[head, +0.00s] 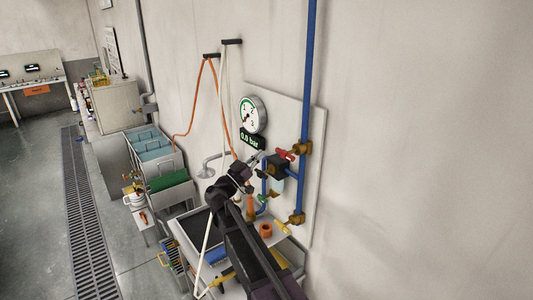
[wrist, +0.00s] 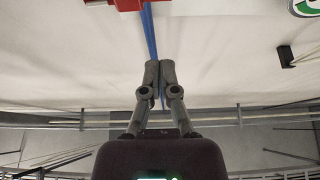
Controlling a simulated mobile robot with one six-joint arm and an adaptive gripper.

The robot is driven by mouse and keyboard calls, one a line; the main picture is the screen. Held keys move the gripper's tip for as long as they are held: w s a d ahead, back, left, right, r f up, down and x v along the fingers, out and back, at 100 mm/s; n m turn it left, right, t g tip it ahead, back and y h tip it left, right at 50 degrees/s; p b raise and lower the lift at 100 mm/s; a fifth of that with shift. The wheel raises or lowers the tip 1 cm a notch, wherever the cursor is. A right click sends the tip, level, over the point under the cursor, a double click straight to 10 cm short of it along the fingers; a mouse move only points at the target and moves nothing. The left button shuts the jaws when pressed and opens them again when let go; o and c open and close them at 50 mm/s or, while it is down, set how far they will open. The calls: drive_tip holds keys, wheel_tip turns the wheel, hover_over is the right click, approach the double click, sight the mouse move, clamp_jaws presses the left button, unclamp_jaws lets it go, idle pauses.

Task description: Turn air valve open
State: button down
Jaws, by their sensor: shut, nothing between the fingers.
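A red valve handle (head: 285,154) sits on brass fittings at the blue pipe on the wall panel. A red part, probably this handle, shows at the top edge of the wrist view (wrist: 128,4). A yellow handle (head: 283,228) and a green handle (head: 262,198) are lower on the panel; no label tells which is the air valve. The gauge (head: 254,115) has a display (head: 249,140) reading 0.0 bar. My gripper (head: 260,156) is left of the red handle in the head view. In the wrist view its fingers (wrist: 160,66) are together, empty, apart from the red part.
An orange hose (head: 191,108) and a pale hose (head: 222,90) hang left of the gauge. The wall to the right is bare.

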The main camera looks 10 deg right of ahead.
sight(279, 150)
drive_tip(key=p+x, duration=0.4)
drive_tip(key=x, duration=0.6)
drive_tip(key=shift+r, duration=0.1)
drive_tip(key=shift+s+a+f+b, duration=0.15)
drive_tip(key=shift+f+b, duration=0.15)
drive_tip(key=shift+f, duration=0.3)
drive_tip(key=shift+s+a+f+b, duration=0.1)
drive_tip(key=shift+a+f+b, duration=0.1)
drive_tip(key=shift+f+b, duration=0.6)
drive_tip(key=shift+s+a+f+b, duration=0.1)
drive_tip(key=shift+a+f+b, duration=0.1)
drive_tip(key=shift+f+b, duration=0.55)
drive_tip(key=shift+d, duration=0.3)
